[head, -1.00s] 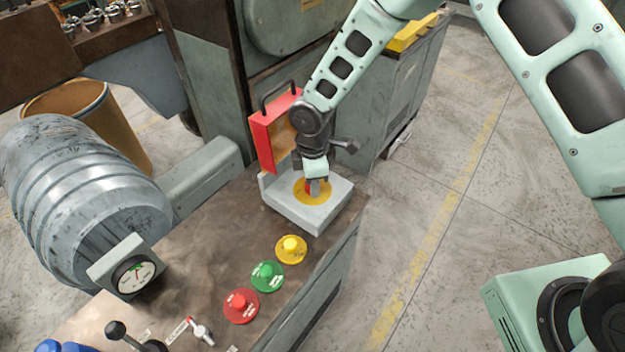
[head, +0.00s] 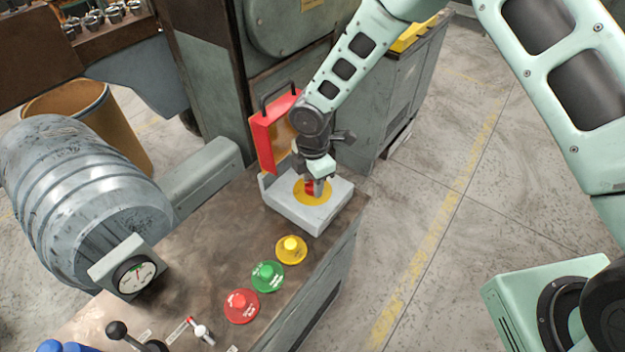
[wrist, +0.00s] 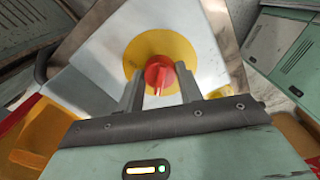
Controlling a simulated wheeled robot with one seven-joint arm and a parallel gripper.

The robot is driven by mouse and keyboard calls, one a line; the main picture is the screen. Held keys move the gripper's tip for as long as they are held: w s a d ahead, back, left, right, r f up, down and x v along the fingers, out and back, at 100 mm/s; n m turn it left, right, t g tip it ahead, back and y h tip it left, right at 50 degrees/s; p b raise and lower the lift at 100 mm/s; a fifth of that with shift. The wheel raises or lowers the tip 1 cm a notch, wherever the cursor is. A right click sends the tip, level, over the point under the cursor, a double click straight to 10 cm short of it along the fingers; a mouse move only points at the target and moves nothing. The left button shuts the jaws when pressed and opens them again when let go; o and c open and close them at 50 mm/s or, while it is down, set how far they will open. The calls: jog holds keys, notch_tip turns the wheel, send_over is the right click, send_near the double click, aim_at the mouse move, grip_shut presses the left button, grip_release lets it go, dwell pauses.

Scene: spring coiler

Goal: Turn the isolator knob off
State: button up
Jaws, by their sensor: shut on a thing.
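The isolator knob (head: 310,187) is red and sits on a round yellow plate (head: 299,195) on top of a grey box (head: 297,214). In the wrist view the knob (wrist: 158,72) stands between my two fingers, on the yellow plate (wrist: 141,48). My gripper (head: 318,186) points down over the box from above and is shut on the knob, hiding part of it in the head view. The box's red cover (head: 265,140), with a black handle, stands open at the back left of the box.
Yellow (head: 291,249), green (head: 267,276) and red (head: 241,305) buttons sit on the bench top nearer the front. A round gauge (head: 135,275) and a big ribbed grey motor (head: 85,195) are at the left.

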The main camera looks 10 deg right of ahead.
jog(key=o, duration=1)
